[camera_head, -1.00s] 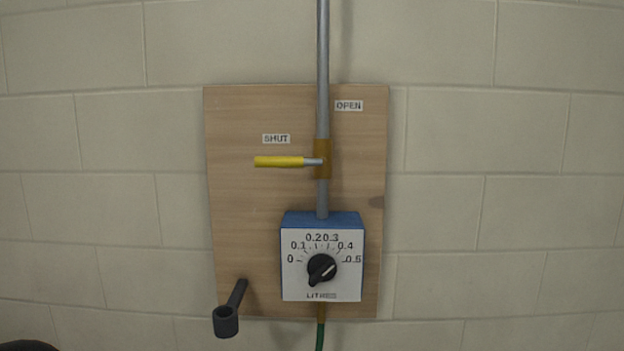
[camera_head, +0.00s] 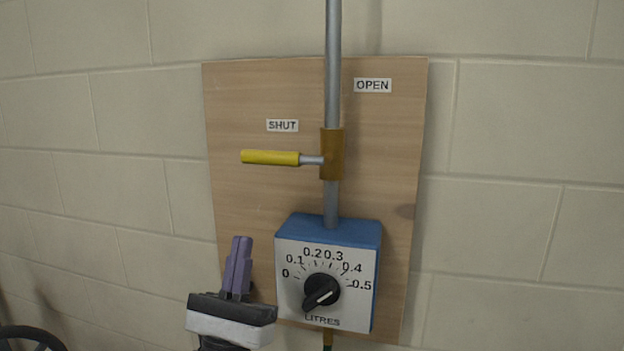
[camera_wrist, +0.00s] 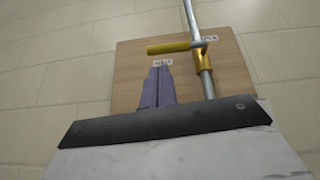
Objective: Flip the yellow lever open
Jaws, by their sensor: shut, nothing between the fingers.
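The yellow lever (camera_head: 270,157) sticks out level to the left from a brass valve (camera_head: 332,154) on a vertical grey pipe. Its handle lies just below the SHUT label (camera_head: 282,125); the OPEN label (camera_head: 373,85) is at upper right beside the pipe. My gripper (camera_head: 239,246) has purple fingers, shut and empty, pointing up. It is below the lever and left of the blue dial box, apart from the lever. In the wrist view the lever (camera_wrist: 170,47) crosses above my fingertips (camera_wrist: 160,66), and the valve (camera_wrist: 202,58) is to their right.
A blue box (camera_head: 350,232) with a white litre dial and black knob (camera_head: 321,290) sits under the valve, close to the right of my gripper. All is mounted on a wooden board (camera_head: 240,100) on a block wall. A dark wheel-like rim (camera_head: 30,336) shows at lower left.

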